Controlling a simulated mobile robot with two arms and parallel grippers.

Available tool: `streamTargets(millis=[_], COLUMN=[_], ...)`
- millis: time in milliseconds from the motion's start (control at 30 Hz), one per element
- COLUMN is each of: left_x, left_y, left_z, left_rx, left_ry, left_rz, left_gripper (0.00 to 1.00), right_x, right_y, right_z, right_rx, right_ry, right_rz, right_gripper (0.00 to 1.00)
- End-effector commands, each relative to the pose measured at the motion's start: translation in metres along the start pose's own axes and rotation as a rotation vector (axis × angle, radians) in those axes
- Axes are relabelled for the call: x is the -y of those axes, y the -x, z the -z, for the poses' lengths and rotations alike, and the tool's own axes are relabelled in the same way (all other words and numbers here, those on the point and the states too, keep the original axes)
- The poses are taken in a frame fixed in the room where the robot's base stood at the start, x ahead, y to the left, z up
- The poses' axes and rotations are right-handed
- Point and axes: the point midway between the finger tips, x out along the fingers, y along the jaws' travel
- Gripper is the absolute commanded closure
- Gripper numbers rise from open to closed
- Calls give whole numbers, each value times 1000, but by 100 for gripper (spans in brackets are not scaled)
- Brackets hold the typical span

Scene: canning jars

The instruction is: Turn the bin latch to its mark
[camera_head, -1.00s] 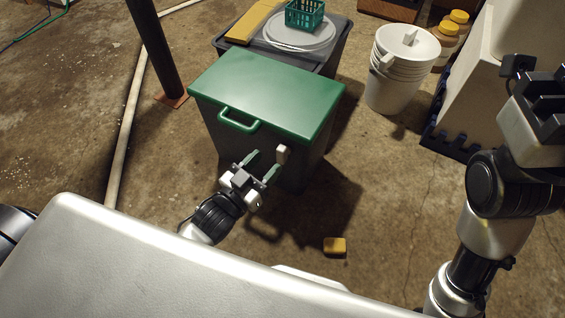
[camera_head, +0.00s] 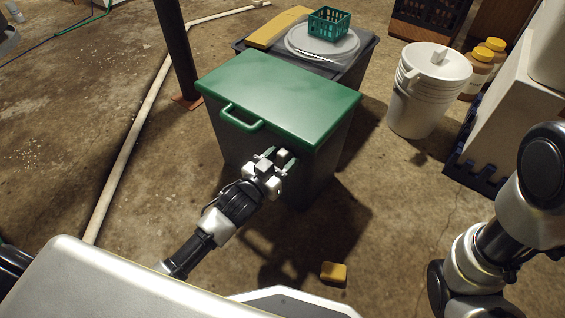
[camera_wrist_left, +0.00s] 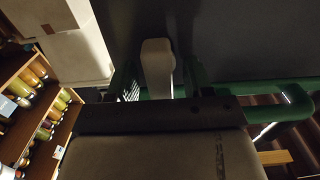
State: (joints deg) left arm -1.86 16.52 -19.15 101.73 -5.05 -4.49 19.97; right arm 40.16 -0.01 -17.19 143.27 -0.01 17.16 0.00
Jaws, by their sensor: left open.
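The grey bin (camera_head: 318,170) has a green lid (camera_head: 280,95) with a green handle (camera_head: 240,121) at its front. The pale bin latch (camera_head: 283,154) is on the front wall below the lid. My left gripper (camera_head: 277,160) is open at the latch, with a finger on either side of it. In the left wrist view the latch (camera_wrist_left: 157,66) stands between the fingers against the dark bin wall (camera_wrist_left: 240,40). I cannot tell whether the fingers touch it. I cannot make out the mark. My right gripper is out of view; only my right arm shows.
A second grey bin (camera_head: 366,55) behind carries a grey round lid (camera_head: 318,45) and a green basket (camera_head: 329,22). White buckets (camera_head: 425,80) stand at right. A yellow block (camera_head: 333,271) lies on the floor. A black post (camera_head: 176,45) is at left.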

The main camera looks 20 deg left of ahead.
Motion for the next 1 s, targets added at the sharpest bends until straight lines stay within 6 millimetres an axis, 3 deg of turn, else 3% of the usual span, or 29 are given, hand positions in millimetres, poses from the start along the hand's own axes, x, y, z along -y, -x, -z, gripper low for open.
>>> streamTargets(millis=[300,600,633,1000], left_x=[0,0,0,-1], left_y=[-3,-2,-2,-2], left_z=[1,1,1,3], left_rx=[0,0,0,1], left_ry=[1,0,0,-72], left_rz=[0,0,0,0], left_gripper=[50,96,98,98], right_x=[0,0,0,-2], right_y=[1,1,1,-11], right_z=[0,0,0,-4], right_rx=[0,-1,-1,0], right_ry=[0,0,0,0], right_rz=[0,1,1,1], right_gripper=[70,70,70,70])
